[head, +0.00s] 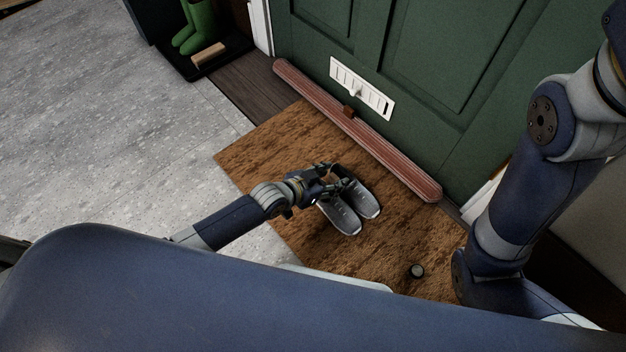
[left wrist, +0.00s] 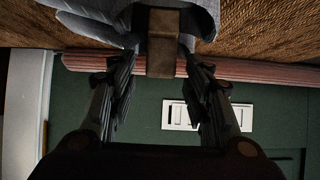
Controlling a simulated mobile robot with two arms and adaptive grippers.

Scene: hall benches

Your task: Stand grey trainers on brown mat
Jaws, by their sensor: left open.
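The grey trainers (head: 347,212) are side by side over the brown mat (head: 290,205), toes toward the lower right in the head view. They look upright; whether their soles touch the mat is hard to tell. My left gripper (head: 338,181) is open at their heel end and partly hides it. In the left wrist view the grey trainers (left wrist: 82,20) fill the top, beyond the spread fingers (left wrist: 160,62). A brown block (left wrist: 163,45) shows between the fingertips; what it belongs to is unclear. My right arm shows at the right of the head view, its gripper out of sight.
A reddish draught excluder (head: 400,170) lies along the green door (head: 430,75), beyond the mat. Green boots (head: 196,28) stand on a dark tray (head: 235,50) at the back left. Grey floor (head: 110,130) is clear.

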